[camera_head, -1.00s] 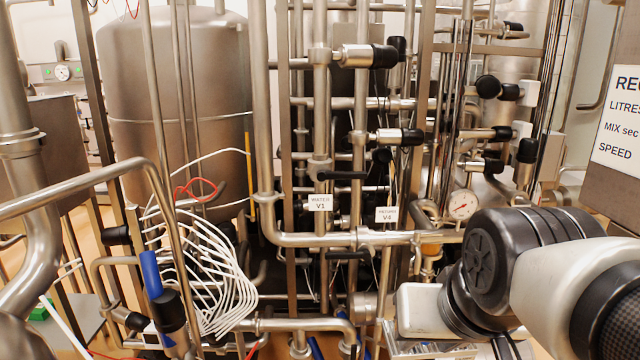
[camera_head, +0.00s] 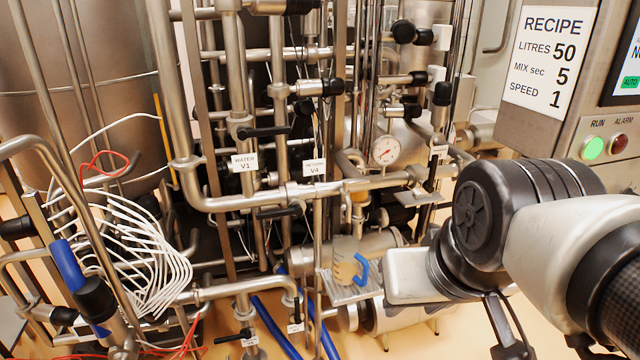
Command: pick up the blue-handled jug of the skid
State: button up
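The jug (camera_head: 345,258) is a small, pale, translucent vessel with a blue handle (camera_head: 362,269) on its right side and a tan content inside. It appears upright on a small metal shelf (camera_head: 343,293) low among the pipes, right of centre. My arm comes in from the right edge, with its nearest visible part a little right of the jug. No fingers of my gripper can be made out, and nothing is seen touching the jug.
Pipes and valves tagged V1 (camera_head: 244,163) and V4 (camera_head: 314,168) stand behind and left of the jug. A pressure gauge (camera_head: 386,150) is above it. A recipe sign (camera_head: 549,60) and panel with a green light (camera_head: 593,147) are at right.

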aim_at(347, 257)
jog(key=i+l, duration=0.2)
jog(key=l, duration=0.15)
jog(key=i+l+z, duration=0.1)
jog(key=l, duration=0.25)
jog(key=i, duration=0.65)
